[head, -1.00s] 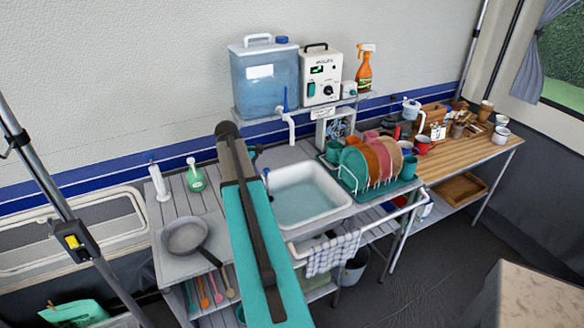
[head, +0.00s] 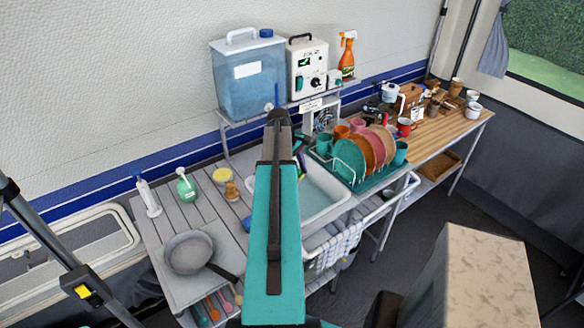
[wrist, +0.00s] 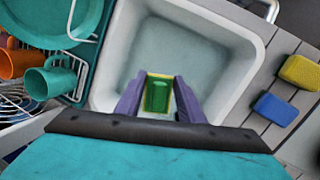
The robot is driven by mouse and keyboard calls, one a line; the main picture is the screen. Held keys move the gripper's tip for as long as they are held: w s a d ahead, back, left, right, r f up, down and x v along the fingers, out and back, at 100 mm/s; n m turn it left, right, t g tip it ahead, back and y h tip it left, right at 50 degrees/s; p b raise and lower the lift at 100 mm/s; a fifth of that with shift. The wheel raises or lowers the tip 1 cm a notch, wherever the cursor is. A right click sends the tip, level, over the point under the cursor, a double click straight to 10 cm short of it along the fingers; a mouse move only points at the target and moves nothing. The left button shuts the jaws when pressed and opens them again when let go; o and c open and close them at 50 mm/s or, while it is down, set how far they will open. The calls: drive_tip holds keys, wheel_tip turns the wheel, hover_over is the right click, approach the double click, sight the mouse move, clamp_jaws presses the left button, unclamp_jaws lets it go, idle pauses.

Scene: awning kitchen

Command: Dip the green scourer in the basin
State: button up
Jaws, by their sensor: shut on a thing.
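The green scourer (wrist: 157,97), with yellow showing at its edges, is held between the purple fingers of my gripper (wrist: 157,88) in the wrist view. It is over the white basin (wrist: 250,52), which holds pale water. I cannot tell whether the scourer touches the water.
A dish rack (head: 362,160) with plates and cups stands right of the basin. A yellow sponge (wrist: 300,72) and a blue sponge (wrist: 275,109) lie beside it on the slatted counter. A frying pan (head: 190,253) is at the counter's front left. A water tank (head: 249,85) stands behind.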

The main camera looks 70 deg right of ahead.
drive_tip(key=shift+s+d, duration=0.25)
drive_tip(key=shift+f, duration=0.15)
wheel_tip(320, 180, down, 13)
drive_tip(key=b, duration=0.6)
drive_tip(key=shift+b, duration=0.35)
idle(1.0)
drive_tip(key=shift+r, duration=0.25)
idle(0.4)
drive_tip(key=shift+r+p, duration=3.15)
drive_tip(key=shift+r, duration=2.3)
